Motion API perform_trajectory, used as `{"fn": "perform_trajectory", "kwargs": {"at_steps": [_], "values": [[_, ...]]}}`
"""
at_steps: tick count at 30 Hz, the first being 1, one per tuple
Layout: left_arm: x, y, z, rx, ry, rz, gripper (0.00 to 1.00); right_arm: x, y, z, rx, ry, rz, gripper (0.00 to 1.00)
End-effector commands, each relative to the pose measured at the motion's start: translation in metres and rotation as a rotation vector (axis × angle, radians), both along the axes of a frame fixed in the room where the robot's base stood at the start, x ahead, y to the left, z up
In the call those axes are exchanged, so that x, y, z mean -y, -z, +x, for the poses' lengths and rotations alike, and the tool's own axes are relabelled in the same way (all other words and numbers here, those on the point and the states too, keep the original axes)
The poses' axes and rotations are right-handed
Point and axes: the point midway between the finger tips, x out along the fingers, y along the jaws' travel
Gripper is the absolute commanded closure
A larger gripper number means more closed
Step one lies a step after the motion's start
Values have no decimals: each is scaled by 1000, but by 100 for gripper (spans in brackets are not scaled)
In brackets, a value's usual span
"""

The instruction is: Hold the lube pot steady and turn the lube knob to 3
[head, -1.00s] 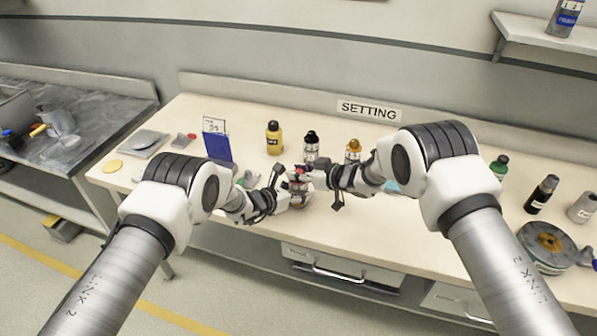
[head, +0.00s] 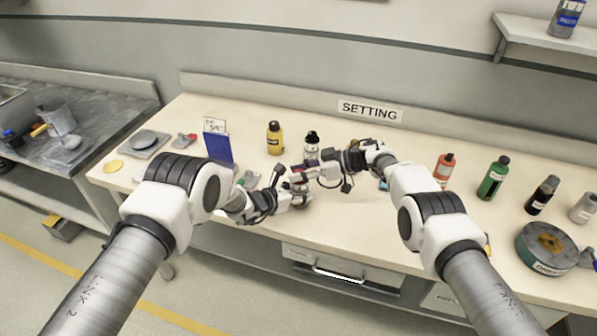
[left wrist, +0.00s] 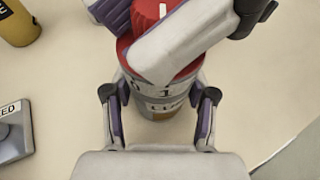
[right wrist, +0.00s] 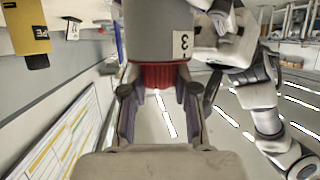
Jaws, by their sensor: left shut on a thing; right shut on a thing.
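My left gripper (head: 288,195) is shut around the pot's body. My right gripper (head: 303,175) is shut on the red knob, which also shows in the right wrist view (right wrist: 158,76). In the left wrist view, 0 and 1 show on the pot's collar; the right gripper hides part of the knob. A 3 shows in the right wrist view. I cannot tell which number the mark meets.
A yellow bottle (head: 275,139) and a black-capped bottle (head: 311,147) stand just behind. A red bottle (head: 444,169), a green bottle (head: 492,180) and a round tin (head: 546,247) are on the right. A blue stand (head: 217,147) is on the left.

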Motion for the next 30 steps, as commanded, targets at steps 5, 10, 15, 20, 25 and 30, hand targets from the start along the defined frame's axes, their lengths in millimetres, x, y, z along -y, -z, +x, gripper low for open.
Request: {"fn": "perform_trajectory", "kwargs": {"at_steps": [5, 10, 15, 20, 25, 30], "values": [[1, 2, -2, -3, 4, 4, 85, 0, 0, -1, 1, -9, -3, 100], [0, 2, -1, -3, 1, 4, 85, 0, 0, -1, 1, -10, -4, 100], [0, 2, -1, -4, 0, 3, 85, 0, 0, -1, 0, -10, -3, 57], [-1, 2, -1, -5, -2, 2, 85, 1, 0, -1, 0, -10, -3, 44], [-1, 2, 0, -4, -3, 2, 85, 1, 0, -1, 0, -10, -3, 44], [-1, 2, 0, -4, -3, 2, 85, 9, -4, -1, -1, -9, -4, 44]]}}
